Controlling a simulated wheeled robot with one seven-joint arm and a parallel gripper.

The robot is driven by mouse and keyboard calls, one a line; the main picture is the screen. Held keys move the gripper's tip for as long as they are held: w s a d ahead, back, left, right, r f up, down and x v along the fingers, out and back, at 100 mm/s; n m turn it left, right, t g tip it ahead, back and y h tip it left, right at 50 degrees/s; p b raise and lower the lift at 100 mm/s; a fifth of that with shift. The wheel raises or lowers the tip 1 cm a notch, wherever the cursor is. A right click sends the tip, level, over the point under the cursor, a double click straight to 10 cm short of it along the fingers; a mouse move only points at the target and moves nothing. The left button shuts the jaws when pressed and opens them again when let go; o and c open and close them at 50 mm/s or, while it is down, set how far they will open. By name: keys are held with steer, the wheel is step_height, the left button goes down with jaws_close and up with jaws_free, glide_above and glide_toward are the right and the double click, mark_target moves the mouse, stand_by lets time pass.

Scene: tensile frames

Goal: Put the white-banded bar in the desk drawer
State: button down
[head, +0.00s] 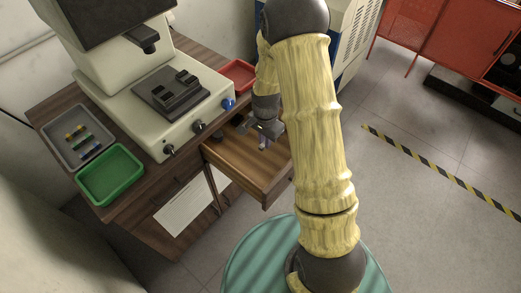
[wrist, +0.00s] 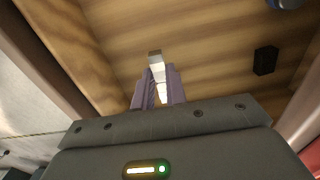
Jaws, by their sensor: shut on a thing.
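The desk drawer (head: 245,165) is pulled open below the desk top, and its wooden inside also shows in the wrist view (wrist: 215,45). My gripper (head: 264,133) is over the open drawer, pointing down. In the wrist view my gripper (wrist: 158,88) is shut on the white-banded bar (wrist: 157,66), which shows a grey end and pale white sides between the fingers. A bit of the bar (head: 263,144) also shows in the head view. I cannot tell whether the bar touches the drawer floor.
A black block (wrist: 265,60) is at the drawer's right in the wrist view. On the desk are a testing machine (head: 165,105), a grey tray (head: 59,152) with several coloured bars, a green tray (head: 112,176) and a red tray (head: 238,74).

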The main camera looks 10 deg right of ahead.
mark_target(264, 157)
steer(key=shift+f, duration=1.7)
steer(key=shift+f+b, duration=0.35)
steer(key=shift+f, duration=1.55)
steer(key=c, duration=1.4)
jaws_free()
steer(key=shift+f, duration=0.1)
steer(key=shift+c, duration=0.2)
step_height(264, 157, up, 12)
steer(key=shift+f+p, duration=0.2)
steer(key=shift+p, duration=0.55)
steer(key=shift+r, duration=0.35)
